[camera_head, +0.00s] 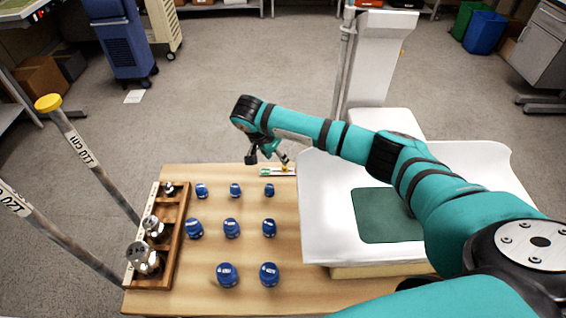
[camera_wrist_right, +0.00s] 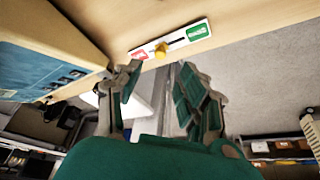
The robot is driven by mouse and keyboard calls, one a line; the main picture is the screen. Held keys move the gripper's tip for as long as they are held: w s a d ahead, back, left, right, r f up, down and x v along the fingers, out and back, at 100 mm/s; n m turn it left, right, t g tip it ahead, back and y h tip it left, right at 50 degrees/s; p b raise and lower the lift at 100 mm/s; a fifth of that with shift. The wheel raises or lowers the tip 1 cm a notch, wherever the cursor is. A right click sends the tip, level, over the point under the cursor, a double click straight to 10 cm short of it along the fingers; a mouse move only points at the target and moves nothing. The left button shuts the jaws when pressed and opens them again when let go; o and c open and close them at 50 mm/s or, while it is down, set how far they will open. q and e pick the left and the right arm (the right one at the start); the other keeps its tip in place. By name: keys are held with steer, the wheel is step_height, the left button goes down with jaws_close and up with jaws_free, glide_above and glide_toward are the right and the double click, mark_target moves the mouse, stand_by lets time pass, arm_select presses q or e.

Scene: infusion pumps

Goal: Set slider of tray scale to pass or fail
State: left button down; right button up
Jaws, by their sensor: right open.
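The slider plate (camera_wrist_right: 170,40) is a white strip on the table's edge, with a red label at one end and a green label at the other. It also shows at the table's far edge in the head view (camera_head: 267,173). Its yellow knob (camera_wrist_right: 161,50) sits nearer the red end of the dark slot. My right gripper (camera_wrist_right: 160,80) is open and empty, its fingertips on either side of the knob's line but apart from it. In the head view the right gripper (camera_head: 268,156) hovers at the plate, partly hiding it. My left gripper is out of view.
Several blue weights (camera_head: 231,228) stand on the wooden table (camera_head: 200,295). A wooden rack (camera_head: 178,240) with metal weights is at the left. The white tray scale (camera_head: 325,215) with a green pad (camera_head: 375,215) fills the right, under my right arm. Tall poles stand left.

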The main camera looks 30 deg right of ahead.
mark_target(284, 167)
steer(key=x, duration=0.7)
jaws_close()
stand_by(0.3)
